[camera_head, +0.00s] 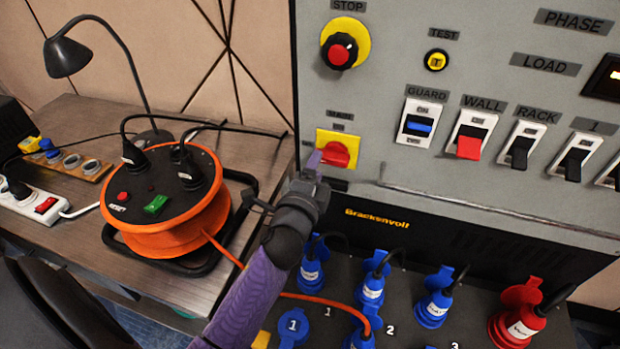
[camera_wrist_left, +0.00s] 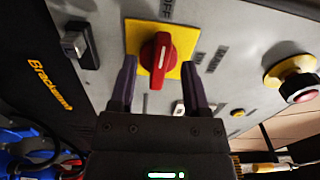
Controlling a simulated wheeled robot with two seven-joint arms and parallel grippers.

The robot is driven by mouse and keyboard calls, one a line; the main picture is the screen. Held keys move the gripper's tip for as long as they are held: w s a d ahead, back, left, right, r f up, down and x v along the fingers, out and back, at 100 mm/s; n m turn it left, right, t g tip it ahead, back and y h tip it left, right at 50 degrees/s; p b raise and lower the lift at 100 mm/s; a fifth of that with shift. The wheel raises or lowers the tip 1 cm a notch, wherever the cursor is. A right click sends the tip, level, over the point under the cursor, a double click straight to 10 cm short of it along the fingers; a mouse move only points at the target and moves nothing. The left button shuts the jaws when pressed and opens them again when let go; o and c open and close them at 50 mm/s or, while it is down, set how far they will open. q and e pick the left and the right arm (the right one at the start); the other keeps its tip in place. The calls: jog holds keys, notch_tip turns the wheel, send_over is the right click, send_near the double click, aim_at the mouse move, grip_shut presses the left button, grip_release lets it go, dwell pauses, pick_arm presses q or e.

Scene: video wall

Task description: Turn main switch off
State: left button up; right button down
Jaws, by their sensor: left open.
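The main switch (camera_head: 336,154) is a red rotary knob on a yellow plate, on the grey panel under a MAIN label. In the left wrist view the red knob (camera_wrist_left: 157,60) stands between the two fingers of my left gripper (camera_wrist_left: 160,88), with a gap on each side. My left gripper (camera_head: 314,165) is open at the knob's left side in the head view, its fingers partly hidden. In the wrist view an OFF label is seen beside the yellow plate. My right gripper is not in view.
The red STOP button (camera_head: 339,52) sits above the switch. A row of rocker switches, starting with GUARD (camera_head: 419,124), lies to the right. A grey rail (camera_head: 480,208) runs below. An orange cable reel (camera_head: 165,205) and a lamp (camera_head: 66,57) stand on the left table.

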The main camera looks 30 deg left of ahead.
pick_arm(q)
jog(key=v, duration=0.6)
jog(key=s+d+f+n+g+h, duration=0.2)
jog(key=s+d+f+n+g, duration=0.25)
jog(key=s+n+g, duration=0.35)
jog(key=s+d+f+n+g+h, duration=0.3)
jog(key=s+f+n+g, duration=0.25)
jog(key=s, duration=0.55)
notch_tip(320, 180, down, 18)
jog(key=s+g, duration=0.2)
jog(key=s, duration=0.1)
jog(key=s+a+f+m+g, duration=0.1)
jog(key=s+a+f, duration=0.2)
jog(key=s+f, duration=0.7)
jog(key=s, duration=0.3)
jog(key=shift+s+a+y, duration=0.2)
jog(key=shift+y, duration=0.2)
